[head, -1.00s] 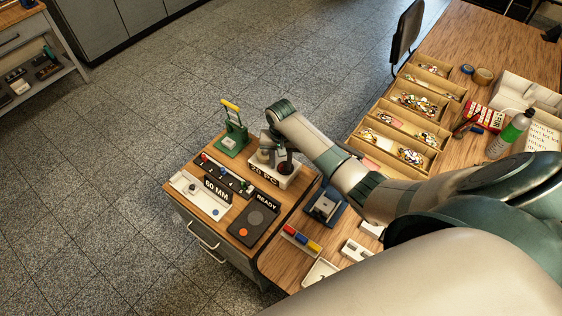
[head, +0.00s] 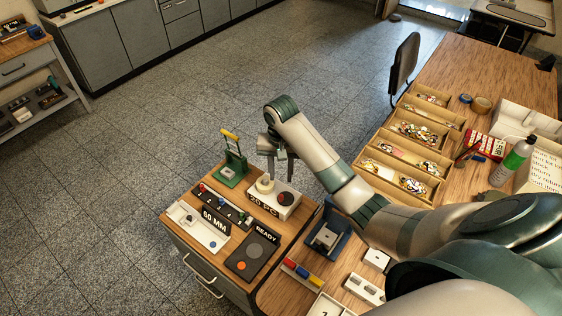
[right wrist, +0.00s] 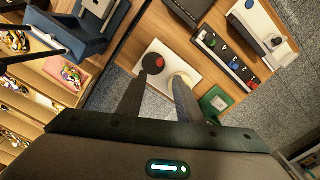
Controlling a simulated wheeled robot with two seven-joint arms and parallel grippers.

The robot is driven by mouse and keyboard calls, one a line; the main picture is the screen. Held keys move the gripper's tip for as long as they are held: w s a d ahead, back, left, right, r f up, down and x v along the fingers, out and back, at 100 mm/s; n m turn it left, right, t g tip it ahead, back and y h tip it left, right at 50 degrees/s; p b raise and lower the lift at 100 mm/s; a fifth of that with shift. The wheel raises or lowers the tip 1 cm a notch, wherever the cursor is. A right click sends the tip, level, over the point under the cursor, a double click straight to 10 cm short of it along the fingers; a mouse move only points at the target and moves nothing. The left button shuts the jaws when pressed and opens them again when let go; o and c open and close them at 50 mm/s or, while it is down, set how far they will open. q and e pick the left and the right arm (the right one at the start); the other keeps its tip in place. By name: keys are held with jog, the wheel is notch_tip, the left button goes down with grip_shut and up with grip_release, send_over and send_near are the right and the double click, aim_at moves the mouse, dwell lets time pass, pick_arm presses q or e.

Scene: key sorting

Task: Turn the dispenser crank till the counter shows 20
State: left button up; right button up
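The dispenser is a white box (head: 288,211) on the near-left wooden worktop. It carries a dark round crank disc (head: 285,198) with red on it and a cream roll (head: 265,184). Its front label reads "20 PC" (head: 263,204). My right gripper (head: 272,178) is above the dispenser, apart from the crank. In the right wrist view the fingers (right wrist: 158,95) are spread with nothing held between them. The crank disc with its red knob (right wrist: 153,64) and the roll (right wrist: 182,82) show beyond the fingertips. My left gripper is out of view.
A green stand with a yellow handle (head: 231,160) is left of the dispenser. A "60 MM" sign (head: 214,222) and a panel reading "READY" (head: 252,255) are in front. A blue fixture (head: 327,238) stands to the right, with part bins (head: 405,150) beyond.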

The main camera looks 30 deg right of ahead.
notch_tip(320, 180, up, 7)
jog(key=p, duration=0.2)
jog(key=shift+f+p, duration=0.2)
jog(key=shift+p, duration=0.2)
